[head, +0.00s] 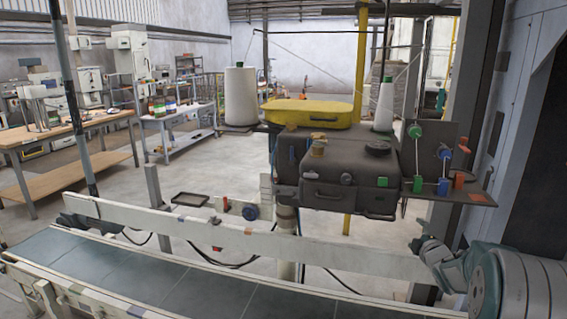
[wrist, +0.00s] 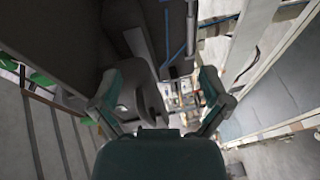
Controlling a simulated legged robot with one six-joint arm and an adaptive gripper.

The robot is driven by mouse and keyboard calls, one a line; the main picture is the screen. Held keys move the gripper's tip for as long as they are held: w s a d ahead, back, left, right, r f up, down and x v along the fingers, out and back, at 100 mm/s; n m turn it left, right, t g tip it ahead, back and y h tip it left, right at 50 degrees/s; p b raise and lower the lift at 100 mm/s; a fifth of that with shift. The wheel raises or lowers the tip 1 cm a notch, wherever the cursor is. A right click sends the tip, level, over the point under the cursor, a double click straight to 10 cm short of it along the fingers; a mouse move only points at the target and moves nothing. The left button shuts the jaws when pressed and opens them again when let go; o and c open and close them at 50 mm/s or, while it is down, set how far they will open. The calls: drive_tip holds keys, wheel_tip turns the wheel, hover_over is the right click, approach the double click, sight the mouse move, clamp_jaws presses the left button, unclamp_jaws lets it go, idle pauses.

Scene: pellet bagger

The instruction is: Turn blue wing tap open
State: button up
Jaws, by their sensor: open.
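In the head view, blue parts show at the right end of the dark machine head: a small blue disc (head: 444,152) on a thin rod and a blue block (head: 443,187) below it. I cannot tell which of these is the blue wing tap, or how it is turned. My gripper (wrist: 160,95) shows in the wrist view with its two fingers wide apart and nothing held between them. My arm is at the lower right of the head view, below and apart from the blue parts. No blue tap can be made out between the fingers.
A white thread cone (head: 384,104) and a yellow case (head: 307,113) sit on top. A grey post (head: 462,95) stands behind. A conveyor (head: 130,275) runs below; air in front looks clear.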

drive_tip(key=s+a+r+m+g+h, duration=0.1)
drive_tip(key=s+a+r+m+g, duration=0.3)
drive_tip(key=s, duration=0.4)
drive_tip(key=s+a+r+m+g+h, duration=0.1)
drive_tip(key=s+a+r+m+h, duration=0.1)
drive_tip(key=s+a+r+m, duration=0.55)
drive_tip(key=s+a+f+m+g+y, duration=0.1)
drive_tip(key=s+a+f+g, duration=0.1)
drive_tip(key=s, duration=0.7)
drive_tip(key=s+a+f+m+g+y, duration=0.1)
drive_tip(key=s+a+f+m+g, duration=0.1)
drive_tip(key=s+a, duration=0.3)
drive_tip(key=s+a+f+m+g+y, duration=0.1)
drive_tip(key=s+a+f+g, duration=0.1)
drive_tip(key=s, duration=1.1)
drive_tip(key=shift+a+f+m, duration=0.35)
drive_tip(key=shift+a+f, duration=0.4)
drive_tip(key=shift+f, duration=0.15)
